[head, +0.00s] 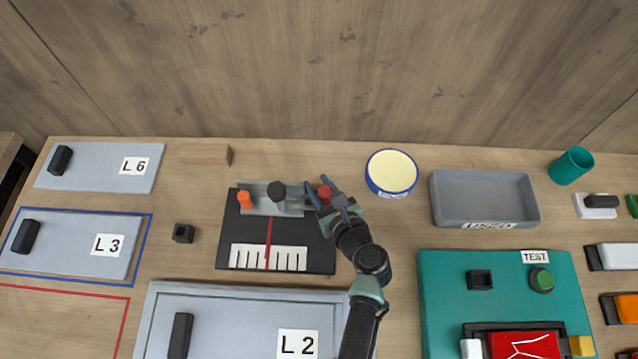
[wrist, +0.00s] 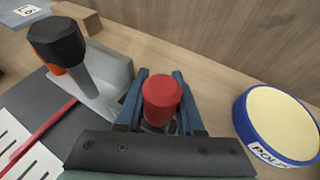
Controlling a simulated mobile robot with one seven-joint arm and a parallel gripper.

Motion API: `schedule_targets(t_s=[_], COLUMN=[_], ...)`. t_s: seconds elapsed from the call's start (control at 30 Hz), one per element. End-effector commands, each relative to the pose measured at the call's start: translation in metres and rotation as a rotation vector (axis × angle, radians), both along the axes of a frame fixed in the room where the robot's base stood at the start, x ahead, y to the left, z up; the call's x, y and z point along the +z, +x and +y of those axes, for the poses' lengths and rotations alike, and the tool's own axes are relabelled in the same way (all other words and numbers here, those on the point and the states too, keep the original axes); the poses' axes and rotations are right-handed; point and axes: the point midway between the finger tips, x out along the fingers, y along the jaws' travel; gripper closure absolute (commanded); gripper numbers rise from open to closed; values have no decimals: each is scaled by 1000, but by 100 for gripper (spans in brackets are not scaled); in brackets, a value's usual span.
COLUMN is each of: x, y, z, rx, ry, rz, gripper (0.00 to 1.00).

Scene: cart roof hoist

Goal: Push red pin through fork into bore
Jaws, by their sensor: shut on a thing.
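The red pin (head: 325,192) is between the fingers of my gripper (head: 322,188), at the right end of the grey fixture (head: 291,208) on the black plate (head: 310,233). In the wrist view the red pin (wrist: 161,96) has a round, flat head, and the blue fingers of my gripper (wrist: 160,84) close on it from both sides. A black-topped lever (head: 277,191) stands on the fixture left of the pin; it also shows in the wrist view (wrist: 57,42). An orange piece (head: 245,200) is at the fixture's left end. The fork, the bore and the pin's lower end are hidden.
A blue-rimmed round tin (head: 391,172) stands close to the right of my gripper. A grey tray (head: 485,222) is further right. A wooden block (head: 205,154) lies behind to the left. A wooden wall (head: 330,70) rises behind the bench.

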Motion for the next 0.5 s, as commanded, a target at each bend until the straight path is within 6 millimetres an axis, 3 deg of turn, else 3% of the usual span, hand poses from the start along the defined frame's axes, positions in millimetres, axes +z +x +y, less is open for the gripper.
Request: schedule_targets(t_s=[0.03,0.07,0.23,0.5], x=[-2,-2,-1,-2], y=[0,0,0,-1], z=[0,0,0,4], rx=[0,0,1,8], ry=[0,0,0,3], rz=[-1,-1,0,2], gripper=[100,62,31,29])
